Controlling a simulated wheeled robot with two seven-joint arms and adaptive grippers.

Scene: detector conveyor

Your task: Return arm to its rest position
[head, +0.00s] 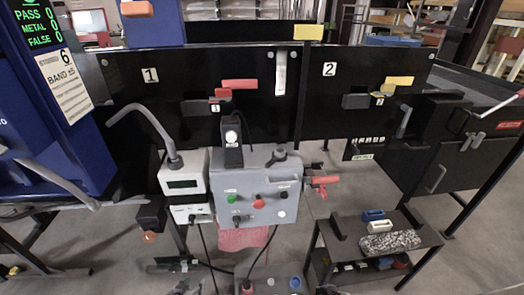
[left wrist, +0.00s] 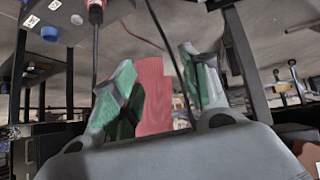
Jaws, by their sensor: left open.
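My left gripper (left wrist: 158,88) fills the middle of the left wrist view. Its two grey fingers with green pads stand apart, open. A red cloth (left wrist: 153,95) shows behind the gap between them, and nothing is clearly gripped. In the head view only a small dark part of the left gripper (head: 187,287) shows at the bottom edge, left of and below the hanging red cloth (head: 243,238). Most of the left arm is out of sight there.
A grey control box (head: 262,212) with knobs hangs on the black conveyor side panel (head: 300,120). A low dark side table (head: 335,250) stands at the right with a speckled block (head: 390,243). A blue detector cabinet (head: 60,150) stands at the left. Cables hang down to the floor.

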